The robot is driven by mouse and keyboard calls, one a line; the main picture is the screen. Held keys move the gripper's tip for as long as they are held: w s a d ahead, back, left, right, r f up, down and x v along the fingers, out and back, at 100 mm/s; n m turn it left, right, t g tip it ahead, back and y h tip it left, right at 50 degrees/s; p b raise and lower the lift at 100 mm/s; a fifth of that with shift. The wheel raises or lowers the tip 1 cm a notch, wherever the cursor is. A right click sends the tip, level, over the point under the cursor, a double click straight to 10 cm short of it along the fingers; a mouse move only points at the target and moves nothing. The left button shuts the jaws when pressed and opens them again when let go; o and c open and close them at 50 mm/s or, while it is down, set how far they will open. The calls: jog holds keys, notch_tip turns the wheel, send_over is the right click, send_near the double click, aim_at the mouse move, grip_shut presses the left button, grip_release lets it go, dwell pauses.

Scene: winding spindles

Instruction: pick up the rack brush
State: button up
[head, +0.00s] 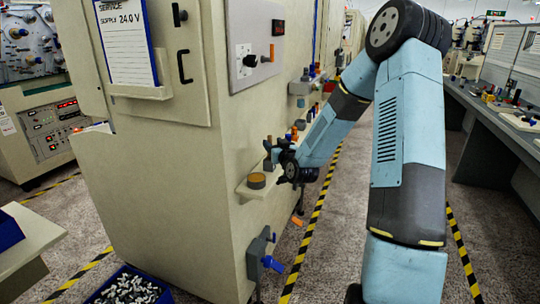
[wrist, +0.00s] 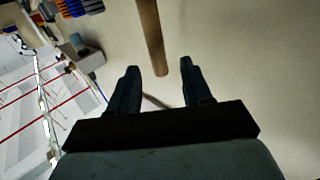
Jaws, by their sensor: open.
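A brown wooden rod, which looks like the handle of the rack brush (wrist: 151,35), comes down from the top of the wrist view. Its end lies near the gap between my fingertips; I cannot tell its depth or whether they touch. The brush's head is not visible there. My gripper (wrist: 159,67) is open, one dark finger on each side of the rod's line. In the head view my gripper (head: 272,152) is beside the cabinet's side wall, just above a small ledge. The brush cannot be made out clearly there.
The small ledge (head: 246,190) on the cabinet (head: 215,130) holds a round brown-topped tin (head: 257,181). A grey bracket with a blue handle (head: 272,264) sticks out below. A blue bin of metal parts (head: 130,287) stands on the floor. A workbench (head: 500,118) is at right.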

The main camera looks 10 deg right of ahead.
aim_at(271, 141)
jog(key=shift+w+a, duration=0.15)
jog(key=shift+w, duration=0.95)
jog(key=shift+w+a, duration=0.15)
jog(key=shift+w, duration=0.95)
jog(key=shift+c, duration=0.5)
grip_shut()
